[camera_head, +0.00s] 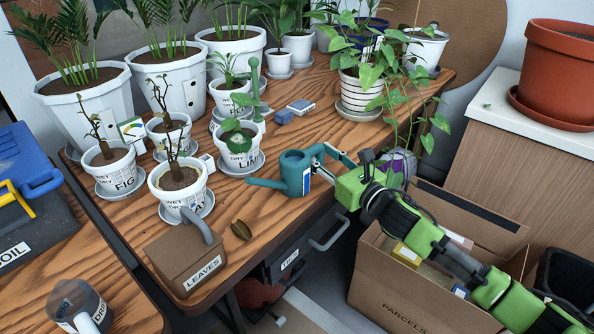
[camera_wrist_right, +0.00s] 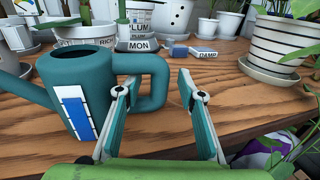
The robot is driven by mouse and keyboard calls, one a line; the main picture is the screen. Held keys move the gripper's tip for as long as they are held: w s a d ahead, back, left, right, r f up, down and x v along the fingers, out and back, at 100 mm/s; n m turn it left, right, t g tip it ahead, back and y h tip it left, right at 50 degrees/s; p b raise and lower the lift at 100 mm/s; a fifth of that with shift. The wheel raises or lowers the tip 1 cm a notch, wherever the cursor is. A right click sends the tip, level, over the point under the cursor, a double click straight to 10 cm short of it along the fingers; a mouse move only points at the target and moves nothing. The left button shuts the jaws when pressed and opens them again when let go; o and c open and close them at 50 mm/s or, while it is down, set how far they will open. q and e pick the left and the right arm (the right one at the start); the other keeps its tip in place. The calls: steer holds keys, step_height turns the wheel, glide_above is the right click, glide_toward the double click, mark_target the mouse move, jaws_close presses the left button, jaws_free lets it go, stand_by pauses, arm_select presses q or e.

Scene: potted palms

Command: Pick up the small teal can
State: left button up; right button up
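The small teal can (camera_head: 293,170) is a watering can with a long spout to the left and a blue-and-white label. It stands upright near the table's front edge. In the right wrist view the can (camera_wrist_right: 85,75) fills the left side, its loop handle (camera_wrist_right: 157,95) facing right. My right gripper (camera_head: 331,156) is open at the handle. Its fingers are well apart, and the handle's outer bar appears between the fingertips (camera_wrist_right: 157,80). The left finger overlaps the handle's opening. I cannot tell whether either finger touches it. My left gripper is not in view.
Labelled white pots, including LIM (camera_head: 244,153), stand behind the can. A small blue box (camera_head: 284,117) lies behind it. A brown LEAVES box (camera_head: 188,258) is front left. A striped pot (camera_head: 357,95) stands back right. An open PARCELS carton (camera_head: 390,303) sits below my right arm.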

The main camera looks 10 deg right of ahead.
steer(key=shift+w+a, duration=0.15)
steer(key=shift+w, duration=0.25)
jaws_close()
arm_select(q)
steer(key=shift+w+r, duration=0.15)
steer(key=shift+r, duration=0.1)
arm_select(e)
steer(key=shift+r, duration=0.1)
steer(key=shift+r, duration=0.45)
step_height(320, 180, up, 8)
steer(key=p, duration=0.2)
steer(key=shift+r+p, duration=0.15)
steer(key=shift+p, duration=0.25)
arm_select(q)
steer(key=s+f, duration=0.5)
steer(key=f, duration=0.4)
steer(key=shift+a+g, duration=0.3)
arm_select(e)
steer(key=shift+r, duration=0.4)
